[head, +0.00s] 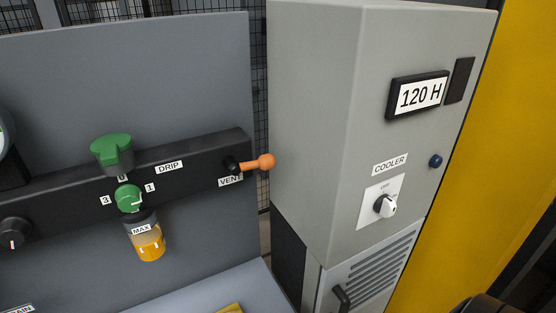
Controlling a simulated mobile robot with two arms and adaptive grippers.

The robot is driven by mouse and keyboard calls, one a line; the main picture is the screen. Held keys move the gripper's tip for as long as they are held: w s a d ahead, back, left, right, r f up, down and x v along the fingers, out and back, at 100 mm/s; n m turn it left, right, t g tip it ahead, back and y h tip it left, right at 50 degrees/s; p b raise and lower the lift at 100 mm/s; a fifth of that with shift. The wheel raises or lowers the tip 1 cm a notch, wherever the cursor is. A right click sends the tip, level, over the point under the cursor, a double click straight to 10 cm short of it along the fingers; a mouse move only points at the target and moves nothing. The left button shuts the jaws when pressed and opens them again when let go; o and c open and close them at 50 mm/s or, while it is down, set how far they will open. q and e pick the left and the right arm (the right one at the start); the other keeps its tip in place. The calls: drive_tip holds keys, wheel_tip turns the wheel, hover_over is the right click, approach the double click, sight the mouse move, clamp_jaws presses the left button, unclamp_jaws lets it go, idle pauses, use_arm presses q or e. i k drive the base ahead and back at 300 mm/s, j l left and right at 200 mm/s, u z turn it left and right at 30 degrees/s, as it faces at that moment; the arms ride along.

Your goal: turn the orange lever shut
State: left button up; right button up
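The orange lever (258,163) sticks out from the right end of a black bar (200,157) on the grey panel. It has a round ball at its tip and points to the right, roughly level and in line with the bar. A black hub (231,165) holds its left end, above a label reading VENT (230,181). Neither gripper can be made out. A dark rounded part, perhaps of my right arm, shows at the bottom right edge.
On the bar's left are a green cap (112,152), a green dial (128,198) and an amber cup (148,243). The space before the lever looks clear.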

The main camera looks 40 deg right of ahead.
sight(266, 162)
drive_tip(key=z, duration=0.85)
